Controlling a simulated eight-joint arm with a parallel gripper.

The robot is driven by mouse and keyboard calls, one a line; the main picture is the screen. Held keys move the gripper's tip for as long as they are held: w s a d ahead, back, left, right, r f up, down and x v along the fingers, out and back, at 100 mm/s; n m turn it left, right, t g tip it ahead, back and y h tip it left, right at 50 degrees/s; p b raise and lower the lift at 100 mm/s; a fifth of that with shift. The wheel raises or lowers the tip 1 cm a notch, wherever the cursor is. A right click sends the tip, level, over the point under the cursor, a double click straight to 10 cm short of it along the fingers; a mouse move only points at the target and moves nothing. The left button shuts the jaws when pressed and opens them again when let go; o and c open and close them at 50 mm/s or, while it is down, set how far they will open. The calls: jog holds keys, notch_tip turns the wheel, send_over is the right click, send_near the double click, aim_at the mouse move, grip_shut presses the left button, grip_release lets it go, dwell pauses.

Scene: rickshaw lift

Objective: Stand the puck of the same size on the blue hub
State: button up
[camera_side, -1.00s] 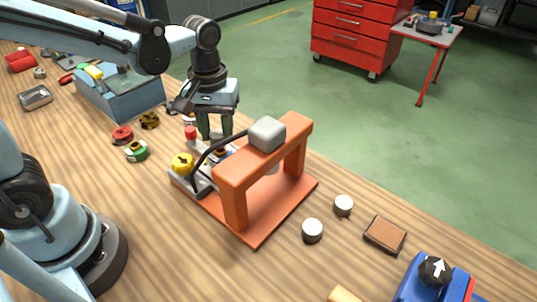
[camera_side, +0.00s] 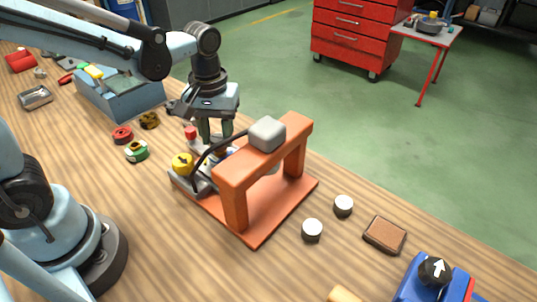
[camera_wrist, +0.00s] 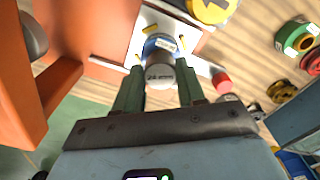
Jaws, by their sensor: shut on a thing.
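My gripper (camera_wrist: 160,88) is shut on a grey, labelled cylindrical puck (camera_wrist: 160,77), held between the fingertips. In the wrist view the blue hub (camera_wrist: 157,43) appears directly beyond the puck, on a pale plate. The puck overlaps the hub's near edge, and I cannot tell whether they touch. In the side view my gripper (camera_side: 216,135) is low over the plate behind the orange press frame, and the hub (camera_side: 222,157) is mostly hidden by the frame and a black hose.
The orange frame (camera_side: 265,152) stands close beside my gripper. A yellow knob (camera_side: 183,163) and a red button (camera_wrist: 222,83) flank the hub. Green (camera_side: 137,151), red (camera_side: 122,135) and brown (camera_side: 149,120) ring-shaped parts lie to the left. A blue-grey bin (camera_side: 120,95) stands behind them.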

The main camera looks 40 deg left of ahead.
jog(key=shift+f, duration=0.4)
dwell(1.3)
jog(key=o, duration=1.3)
jog(key=shift+c, duration=0.2)
jog(key=shift+o, duration=0.3)
jog(key=o, duration=0.3)
jog(key=shift+o, duration=0.2)
jog(key=shift+r, duration=3.55)
